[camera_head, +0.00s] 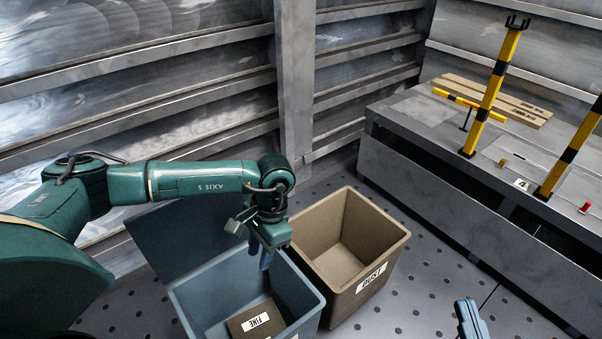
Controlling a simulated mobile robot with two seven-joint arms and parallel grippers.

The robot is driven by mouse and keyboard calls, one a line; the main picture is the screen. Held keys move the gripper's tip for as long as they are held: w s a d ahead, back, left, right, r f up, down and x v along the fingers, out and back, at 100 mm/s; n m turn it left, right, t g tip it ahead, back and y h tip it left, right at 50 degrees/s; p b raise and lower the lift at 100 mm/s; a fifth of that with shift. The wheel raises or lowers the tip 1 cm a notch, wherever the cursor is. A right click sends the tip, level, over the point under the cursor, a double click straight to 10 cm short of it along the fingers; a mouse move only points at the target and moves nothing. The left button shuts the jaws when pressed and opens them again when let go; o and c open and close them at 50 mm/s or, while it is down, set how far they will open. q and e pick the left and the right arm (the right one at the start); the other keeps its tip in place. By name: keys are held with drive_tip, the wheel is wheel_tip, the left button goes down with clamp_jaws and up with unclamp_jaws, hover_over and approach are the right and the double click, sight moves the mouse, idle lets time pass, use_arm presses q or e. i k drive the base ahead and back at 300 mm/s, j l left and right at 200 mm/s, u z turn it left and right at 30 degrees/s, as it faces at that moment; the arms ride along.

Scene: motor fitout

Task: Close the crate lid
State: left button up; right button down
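The blue-grey crate (185,302) stands on the floor at the bottom centre, open at the top. A box labelled FINE (246,318) lies inside it. The crate's dark blue-grey lid (165,238) stands raised behind its back-left side, partly hidden by my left arm. My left gripper (265,260) points down at the crate's back-right rim, next to the brown bin. I cannot tell whether it touches the rim or whether its fingers are apart.
A brown open bin labelled DUST (398,243) stands close against the crate's right side. A grey bench (425,147) with yellow-black posts (490,98) and wooden boards (500,98) is at the right. Ribbed metal walls stand behind.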

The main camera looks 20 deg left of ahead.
sight(176, 236)
drive_tip(key=k, duration=1)
